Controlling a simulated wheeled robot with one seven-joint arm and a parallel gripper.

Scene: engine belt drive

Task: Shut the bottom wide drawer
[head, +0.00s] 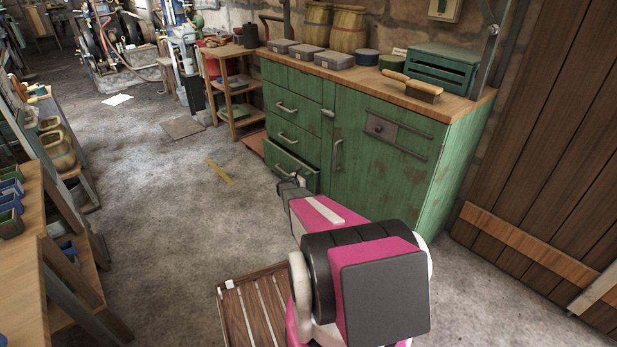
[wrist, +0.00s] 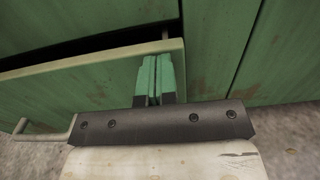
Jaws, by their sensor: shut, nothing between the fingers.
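The green cabinet (head: 385,190) stands against the back wall. Its bottom wide drawer (head: 283,158) is at the lower left of the cabinet and sticks out a little. In the wrist view the drawer front (wrist: 100,88) has a dark gap above and behind its top edge. Its pale bar handle (wrist: 42,136) shows at the left. My gripper (wrist: 157,68) is shut and empty, with its green fingertips at the right part of the drawer front. I cannot tell whether they touch it. In the head view my gripper (head: 291,181) is partly hidden by my arm beside the drawer.
The drawers above look shut. The cabinet door (head: 375,160) to the right is shut. A slatted wooden piece (head: 250,310) lies on the floor near my arm. A workbench with bins (head: 30,215) stands at the left. The floor between is mostly clear.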

